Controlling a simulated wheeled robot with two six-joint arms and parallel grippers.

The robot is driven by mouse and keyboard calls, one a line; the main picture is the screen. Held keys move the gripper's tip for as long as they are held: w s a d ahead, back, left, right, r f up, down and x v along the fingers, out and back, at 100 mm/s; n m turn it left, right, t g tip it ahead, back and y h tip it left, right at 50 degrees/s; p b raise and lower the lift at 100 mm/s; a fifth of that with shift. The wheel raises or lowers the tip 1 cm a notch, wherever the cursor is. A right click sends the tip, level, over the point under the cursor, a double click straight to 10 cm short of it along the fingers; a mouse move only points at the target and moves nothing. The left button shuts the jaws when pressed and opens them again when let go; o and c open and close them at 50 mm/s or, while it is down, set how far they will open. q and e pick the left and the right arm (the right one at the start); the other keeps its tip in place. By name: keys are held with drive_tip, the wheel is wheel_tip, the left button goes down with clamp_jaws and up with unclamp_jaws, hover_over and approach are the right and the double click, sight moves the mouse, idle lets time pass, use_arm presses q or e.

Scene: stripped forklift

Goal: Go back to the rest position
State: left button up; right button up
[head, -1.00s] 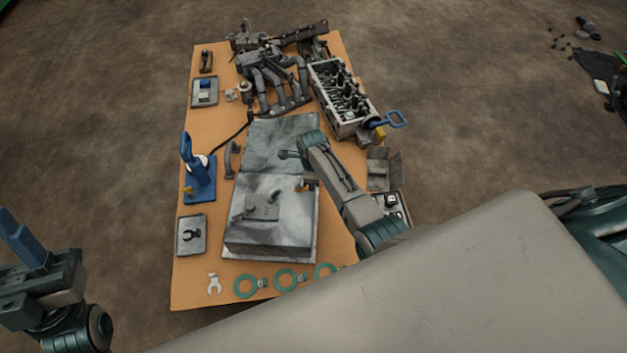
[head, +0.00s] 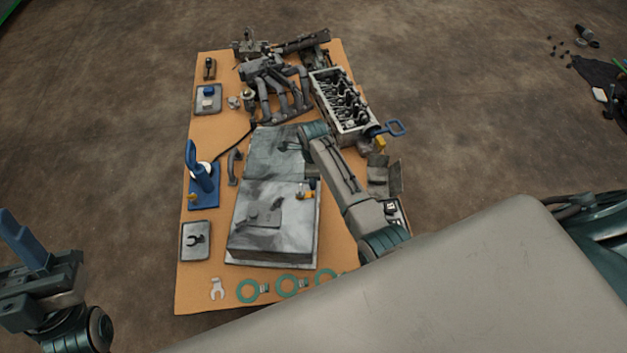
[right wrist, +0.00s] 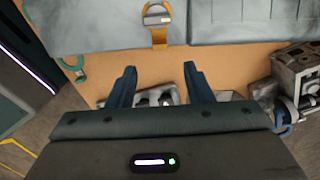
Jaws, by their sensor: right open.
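My right arm (head: 340,175) reaches over the right side of a table (head: 210,285); its gripper is hidden in the head view. In the right wrist view my right gripper (right wrist: 160,72) is open with its two blue fingers apart and nothing between them.
A grey metal box (head: 262,240) sits mid-table, with an orange latch (right wrist: 158,36). An engine head (head: 340,98) and manifold (head: 272,85) stand at the back. A blue stand (head: 203,188) is at the left, green rings (head: 247,291) in front.

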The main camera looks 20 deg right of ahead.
wheel_tip(320, 180, up, 3)
drive_tip(key=shift+f, duration=0.2)
